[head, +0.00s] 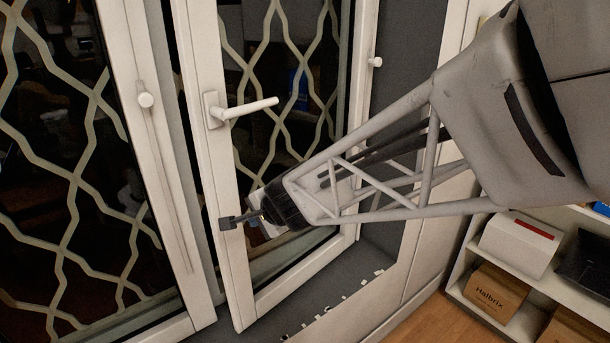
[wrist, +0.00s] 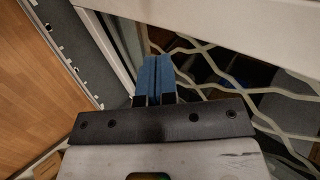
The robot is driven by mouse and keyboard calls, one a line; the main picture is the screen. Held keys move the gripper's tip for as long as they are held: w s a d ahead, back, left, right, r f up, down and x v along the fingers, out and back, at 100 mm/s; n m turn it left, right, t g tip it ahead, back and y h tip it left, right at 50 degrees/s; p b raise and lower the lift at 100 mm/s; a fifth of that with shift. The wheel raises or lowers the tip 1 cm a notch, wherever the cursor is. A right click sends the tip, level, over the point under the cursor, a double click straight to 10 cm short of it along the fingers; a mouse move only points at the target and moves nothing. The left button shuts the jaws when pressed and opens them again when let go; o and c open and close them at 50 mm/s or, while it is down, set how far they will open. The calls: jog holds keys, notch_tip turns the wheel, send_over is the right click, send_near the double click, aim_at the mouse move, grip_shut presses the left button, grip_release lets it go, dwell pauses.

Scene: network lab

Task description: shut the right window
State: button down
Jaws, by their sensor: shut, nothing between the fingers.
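The right window (head: 222,180) is a white-framed sash with a pale handle (head: 240,110) sticking out to the right. It stands ajar, its free left edge swung inward over the sill. My gripper (head: 228,222) is shut and empty, its tips overlapping the lower part of that left upright in the head view. In the wrist view the blue fingers (wrist: 155,72) lie together, pointing toward a white frame bar (wrist: 230,30) across the top. I cannot tell whether the tips touch the frame. My arm hides part of the sash's lower right.
Wavy pale bars (head: 72,175) stand behind the glass. The dark sill (head: 375,262) runs below. At lower right is a white shelf (head: 462,290) with boxes, including a brown one (head: 497,292).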

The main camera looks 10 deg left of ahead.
aim_at(239, 214)
jog(key=shift+w+a+f, duration=0.3)
jog(key=shift+w+a, duration=0.5)
jog(key=shift+a, duration=0.25)
jog(key=shift+w+a+f, duration=0.25)
jog(key=shift+w+a, duration=0.5)
jog(key=shift+a, duration=0.25)
